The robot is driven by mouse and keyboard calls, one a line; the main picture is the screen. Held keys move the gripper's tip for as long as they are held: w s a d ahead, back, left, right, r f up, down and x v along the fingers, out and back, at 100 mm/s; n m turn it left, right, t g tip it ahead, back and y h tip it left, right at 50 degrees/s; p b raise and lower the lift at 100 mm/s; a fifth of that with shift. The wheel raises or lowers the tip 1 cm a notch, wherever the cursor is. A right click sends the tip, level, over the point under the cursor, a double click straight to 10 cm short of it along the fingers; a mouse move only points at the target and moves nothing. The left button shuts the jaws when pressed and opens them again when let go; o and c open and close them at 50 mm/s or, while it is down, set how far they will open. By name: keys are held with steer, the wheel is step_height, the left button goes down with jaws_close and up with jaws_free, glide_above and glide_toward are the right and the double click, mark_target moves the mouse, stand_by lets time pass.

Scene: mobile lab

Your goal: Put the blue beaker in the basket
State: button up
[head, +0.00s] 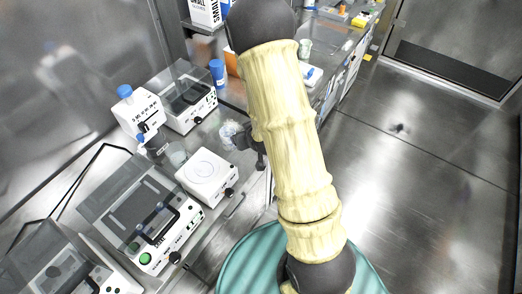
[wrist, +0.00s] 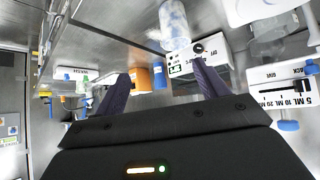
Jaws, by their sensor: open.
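My gripper (wrist: 160,72) is open, with its two dark fingers spread in the wrist view and nothing seen held between them. In the head view its dark end (head: 254,146) shows left of my arm. A pale glass-like vessel with blue-white mottling (head: 230,131) stands on the bench close to the left of the gripper; it also shows in the wrist view (wrist: 173,22). A solid blue container (head: 217,73) stands farther back, beside an orange one; it appears between the fingers, at a distance, in the wrist view (wrist: 160,77). I cannot tell which is the blue beaker. No basket is recognisable.
A white round-plated device (head: 207,178), a clear beaker (head: 177,154) and a blue-topped dispenser (head: 138,108) stand on the bench near the gripper. Lidded machines (head: 147,212) line the left. An orange container (head: 232,63) stands behind. Open floor (head: 410,170) lies right.

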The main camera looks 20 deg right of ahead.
steer(key=s+r+g, duration=0.3)
steer(key=s+r, duration=0.3)
steer(key=s, duration=0.2)
steer(key=s+a+r+m+g, duration=0.1)
steer(key=s+r+g, duration=0.2)
steer(key=s+r, duration=0.3)
steer(key=s, duration=0.3)
steer(key=shift+r+m+g+h, duration=0.3)
steer(key=shift+r, duration=0.1)
